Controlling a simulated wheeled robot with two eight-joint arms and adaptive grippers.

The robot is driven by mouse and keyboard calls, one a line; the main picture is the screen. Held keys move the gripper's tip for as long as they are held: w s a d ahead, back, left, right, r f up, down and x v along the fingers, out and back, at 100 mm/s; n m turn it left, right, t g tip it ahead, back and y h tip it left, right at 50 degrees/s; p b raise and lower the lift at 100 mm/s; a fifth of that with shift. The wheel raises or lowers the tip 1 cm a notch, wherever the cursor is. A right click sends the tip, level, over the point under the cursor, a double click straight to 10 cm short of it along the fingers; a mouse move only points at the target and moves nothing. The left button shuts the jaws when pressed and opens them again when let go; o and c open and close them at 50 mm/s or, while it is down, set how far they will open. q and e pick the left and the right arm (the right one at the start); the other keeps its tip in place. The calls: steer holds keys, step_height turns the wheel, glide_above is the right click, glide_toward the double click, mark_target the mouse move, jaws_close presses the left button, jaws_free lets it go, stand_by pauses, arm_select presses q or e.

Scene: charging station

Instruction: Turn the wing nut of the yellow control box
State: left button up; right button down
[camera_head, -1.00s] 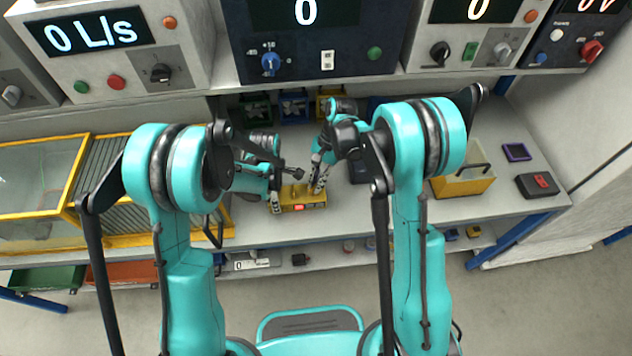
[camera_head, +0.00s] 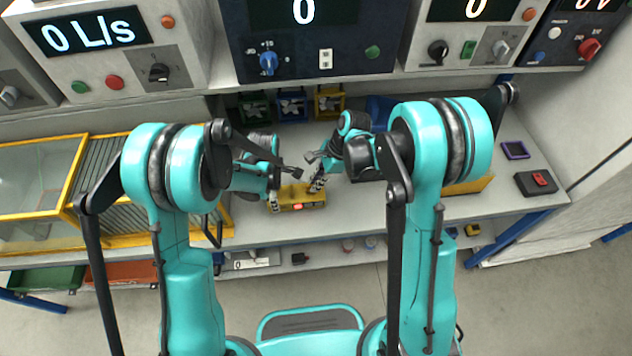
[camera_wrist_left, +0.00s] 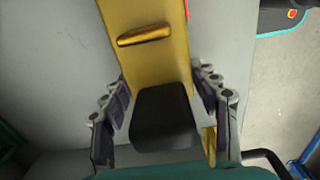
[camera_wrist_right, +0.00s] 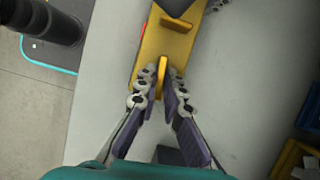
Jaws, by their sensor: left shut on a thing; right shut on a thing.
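The yellow control box (camera_head: 303,196) lies on the bench, with a red button on its front side. In the left wrist view the box (camera_wrist_left: 165,70) carries a dark block (camera_wrist_left: 163,117) and a raised bar. My left gripper (camera_head: 275,200) is shut on the box at its left end, its fingers (camera_wrist_left: 160,92) on either side of the dark block. My right gripper (camera_head: 317,182) is shut at the other end. In the right wrist view its fingertips (camera_wrist_right: 162,88) pinch a thin yellow upright piece, the wing nut (camera_wrist_right: 162,68), whose lower part the fingers hide.
Several small bins, including a yellow one (camera_head: 329,103), stand behind the box. A yellow-framed case (camera_head: 40,180) is at the left. A dark device with a red top (camera_head: 538,183) lies at the right. The bench's front edge is close to the box.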

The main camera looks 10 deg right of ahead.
stand_by(0.4)
steer(key=c, duration=1.6)
jaws_free()
steer(key=shift+c, duration=0.2)
steer(key=v, duration=1.2)
arm_select(q)
steer(key=o, duration=1.5)
